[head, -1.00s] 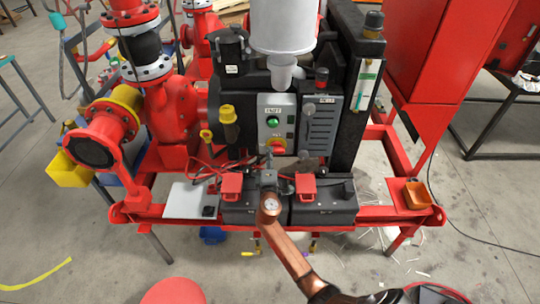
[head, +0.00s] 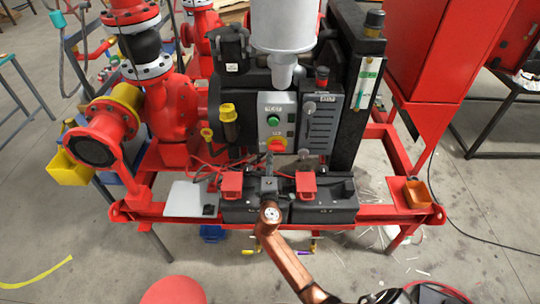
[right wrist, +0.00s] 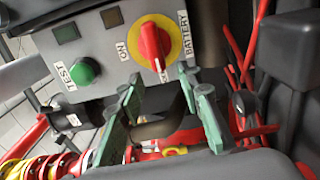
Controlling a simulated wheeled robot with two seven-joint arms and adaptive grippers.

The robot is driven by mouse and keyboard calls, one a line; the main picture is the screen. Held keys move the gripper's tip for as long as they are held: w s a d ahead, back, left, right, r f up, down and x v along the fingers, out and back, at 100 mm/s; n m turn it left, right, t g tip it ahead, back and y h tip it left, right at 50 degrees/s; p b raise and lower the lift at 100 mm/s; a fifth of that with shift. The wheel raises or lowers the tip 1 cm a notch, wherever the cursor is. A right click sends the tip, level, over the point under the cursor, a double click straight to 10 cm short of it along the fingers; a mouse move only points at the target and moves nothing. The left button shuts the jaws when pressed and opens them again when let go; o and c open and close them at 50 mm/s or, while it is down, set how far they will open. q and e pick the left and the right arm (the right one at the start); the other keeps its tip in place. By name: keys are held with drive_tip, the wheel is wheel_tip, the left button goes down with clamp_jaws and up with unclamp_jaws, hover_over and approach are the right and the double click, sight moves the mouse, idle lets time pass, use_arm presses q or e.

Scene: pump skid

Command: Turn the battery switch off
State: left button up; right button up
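The battery switch (head: 277,146) is a red knob on a yellow disc on the grey control panel. In the right wrist view the battery switch (right wrist: 151,42) has its handle roughly upright, with a white mark at the lower end. The mark points away from the ON label (right wrist: 122,51), towards a label that my finger partly hides. My right gripper (head: 284,165) is just in front of and below the switch in the head view. In the right wrist view my right gripper (right wrist: 160,86) has its green-tipped fingers apart, with nothing between them; contact with the knob is not visible. My left gripper is out of view.
A green button (right wrist: 83,71) marked TEST sits beside the switch. Two black batteries (head: 325,210) with red terminal covers lie below the panel, with red cables (right wrist: 245,110) close to my fingers. A yellow-capped filler (head: 228,115) stands to the left.

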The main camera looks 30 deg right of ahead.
drive_tip(key=v, duration=0.8)
